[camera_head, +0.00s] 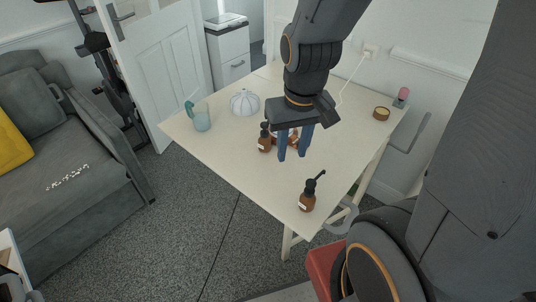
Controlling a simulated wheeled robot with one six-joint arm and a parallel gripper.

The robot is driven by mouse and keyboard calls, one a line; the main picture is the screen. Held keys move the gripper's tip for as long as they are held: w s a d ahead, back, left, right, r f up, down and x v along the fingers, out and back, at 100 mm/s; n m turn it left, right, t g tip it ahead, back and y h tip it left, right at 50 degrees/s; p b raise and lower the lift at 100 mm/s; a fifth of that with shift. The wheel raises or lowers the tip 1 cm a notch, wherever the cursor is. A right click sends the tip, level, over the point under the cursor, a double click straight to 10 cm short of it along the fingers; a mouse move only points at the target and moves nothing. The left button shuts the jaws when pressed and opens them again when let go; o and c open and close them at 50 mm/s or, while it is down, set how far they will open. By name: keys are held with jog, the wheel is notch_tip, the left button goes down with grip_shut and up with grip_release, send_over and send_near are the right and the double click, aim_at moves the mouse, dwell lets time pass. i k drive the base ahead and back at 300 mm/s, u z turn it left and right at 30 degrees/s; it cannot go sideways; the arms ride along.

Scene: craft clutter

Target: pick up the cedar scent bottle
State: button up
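A brown pump bottle (264,138) with a black top and pale label stands on the white table, just left of my gripper. A second brown pump bottle (308,194) stands near the table's front corner, with its black nozzle pointing up and right. The labels are too small to read, so I cannot tell which is the cedar scent bottle. My gripper (294,146) points down over the middle of the table, its two bluish fingers apart. A reddish-brown thing (294,135) shows partly behind and between the fingers; most of it is hidden.
On the white table (235,150) stand a glass with a green item (201,118), a white ribbed object (244,103), a round brown tin (381,114) and a small pink-topped item (403,95). A grey sofa (70,190) stands left.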

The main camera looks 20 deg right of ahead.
aim_at(264, 144)
jog(key=u, duration=1)
jog(key=k, duration=0.6)
jog(key=z, duration=1.05)
jog(key=i, duration=1)
